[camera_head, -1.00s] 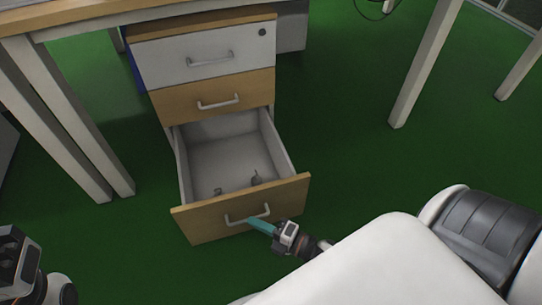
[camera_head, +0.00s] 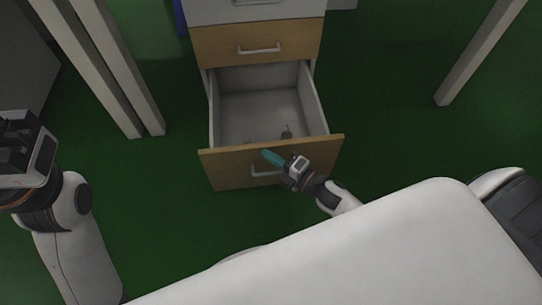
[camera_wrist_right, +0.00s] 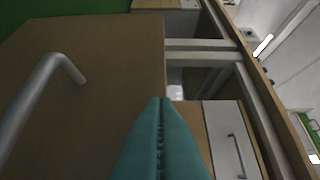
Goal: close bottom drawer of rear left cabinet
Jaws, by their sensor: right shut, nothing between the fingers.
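The bottom drawer (camera_head: 228,174) of the wooden-fronted cabinet (camera_head: 225,47) stands open, pulled out toward me. Its white inside shows, with small dark items (camera_head: 286,133) on its floor. My right gripper (camera_head: 266,155) has its teal fingers shut and empty, at the upper part of the drawer front near its top edge; whether they touch is unclear. In the right wrist view the closed fingers (camera_wrist_right: 163,102) overlap the wooden front (camera_wrist_right: 100,100), with the metal handle (camera_wrist_right: 38,88) to their left. My left gripper (camera_head: 22,150) is at the left edge, its fingers not clear.
A closed drawer with a wooden front and handle (camera_head: 260,48) sits above the open one. White table legs (camera_head: 125,75) stand left of the cabinet, and another leg (camera_head: 478,55) stands at right. Green floor (camera_head: 390,120) is clear to the drawer's right.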

